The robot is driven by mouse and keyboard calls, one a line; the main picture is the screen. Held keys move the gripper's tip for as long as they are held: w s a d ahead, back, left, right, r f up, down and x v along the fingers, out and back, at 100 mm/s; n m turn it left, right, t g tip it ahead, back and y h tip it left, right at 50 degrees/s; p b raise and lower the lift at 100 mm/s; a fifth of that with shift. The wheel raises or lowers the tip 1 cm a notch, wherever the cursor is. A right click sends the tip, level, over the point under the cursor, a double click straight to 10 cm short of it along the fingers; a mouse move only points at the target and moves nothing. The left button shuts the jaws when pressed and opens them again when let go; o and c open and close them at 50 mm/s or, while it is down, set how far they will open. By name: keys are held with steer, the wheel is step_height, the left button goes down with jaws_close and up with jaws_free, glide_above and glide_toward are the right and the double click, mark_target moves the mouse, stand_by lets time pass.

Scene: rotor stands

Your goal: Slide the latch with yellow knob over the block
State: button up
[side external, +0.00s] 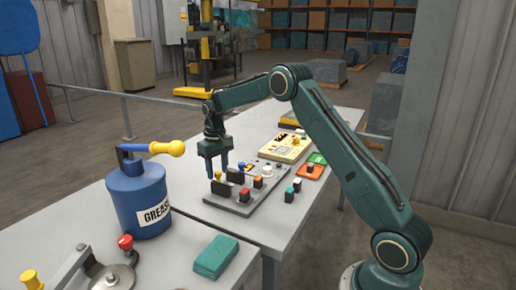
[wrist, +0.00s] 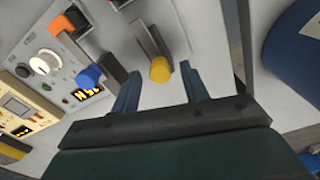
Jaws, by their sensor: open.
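The yellow knob (wrist: 160,70) shows in the wrist view at the near end of a dark grey upright piece (wrist: 148,42). In the side view the yellow knob (side external: 218,173) is on the grey panel (side external: 238,209), beside dark upright pieces. My gripper (wrist: 159,71) is open, with one blue finger on each side of the yellow knob in the wrist view. I cannot tell whether they touch it. In the side view my gripper (side external: 218,172) points down over the panel's left part. Which block goes with this latch is unclear.
Red-topped blocks (side external: 244,194) and a white knob (side external: 267,170) stand on the panel. The wrist view shows a blue knob (wrist: 88,75) and a white dial (wrist: 45,63) to the left. A blue grease can (side external: 141,198) stands left; a green cloth (side external: 215,257) lies in front.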

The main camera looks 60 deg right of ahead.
mark_target(228, 183)
steer(key=shift+c, duration=0.5)
jaws_close()
steer(key=shift+s, duration=2.05)
steer(key=shift+o, duration=0.5)
jaws_free()
steer(key=shift+r, duration=0.1)
step_height(228, 183, up, 14)
steer(key=shift+f, duration=0.2)
